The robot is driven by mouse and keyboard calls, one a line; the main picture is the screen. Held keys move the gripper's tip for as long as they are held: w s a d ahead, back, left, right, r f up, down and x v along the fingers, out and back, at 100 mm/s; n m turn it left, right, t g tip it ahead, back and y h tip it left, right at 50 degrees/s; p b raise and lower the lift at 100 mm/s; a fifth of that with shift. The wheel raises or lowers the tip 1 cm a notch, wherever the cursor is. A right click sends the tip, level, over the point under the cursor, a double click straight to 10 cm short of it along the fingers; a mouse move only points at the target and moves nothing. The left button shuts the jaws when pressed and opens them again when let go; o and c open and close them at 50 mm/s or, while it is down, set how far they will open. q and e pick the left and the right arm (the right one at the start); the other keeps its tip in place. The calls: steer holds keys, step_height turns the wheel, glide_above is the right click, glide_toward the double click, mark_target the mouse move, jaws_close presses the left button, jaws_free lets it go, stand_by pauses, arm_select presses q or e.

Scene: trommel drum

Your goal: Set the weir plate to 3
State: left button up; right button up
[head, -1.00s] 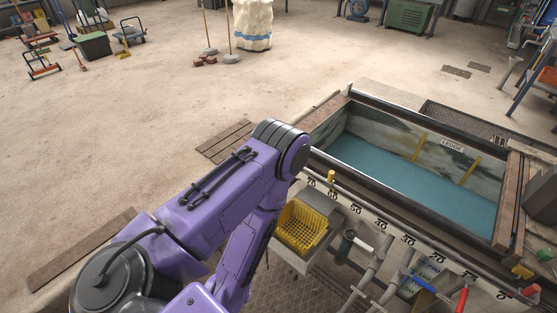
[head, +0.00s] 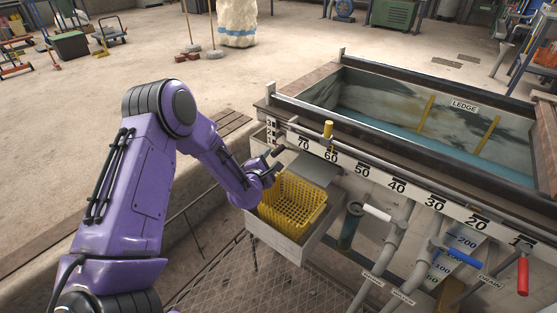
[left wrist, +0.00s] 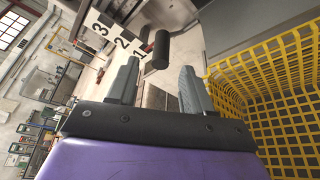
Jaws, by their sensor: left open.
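The weir scale (head: 270,130), a white plate marked 3, 2 and 1, is at the left end of the tank. It also shows in the left wrist view (left wrist: 120,40). A black cylindrical handle (left wrist: 158,50) sticks out beside the scale, near the 1, with a small red part by it. The weir plate itself is not clearly visible. My left gripper (head: 271,163) is just below the scale. In the left wrist view its two fingers (left wrist: 157,85) are apart and empty, with the handle just beyond the gap between them. My right gripper is not in view.
A yellow basket (head: 293,205) sits in a pale box right beside my left gripper; its mesh also shows close in the left wrist view (left wrist: 285,95). A numbered rail (head: 397,187), pipes and a red-handled lever (head: 522,275) lie to the right. Open floor is behind.

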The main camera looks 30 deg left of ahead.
mark_target(279, 150)
arm_select(q)
steer(key=b+x, duration=0.2)
steer(key=x, duration=0.6)
steer(key=shift+w+f, duration=0.15)
steer(key=shift+f, duration=0.05)
steer(key=shift+w+a, duration=0.1)
steer(key=shift+w, duration=0.3)
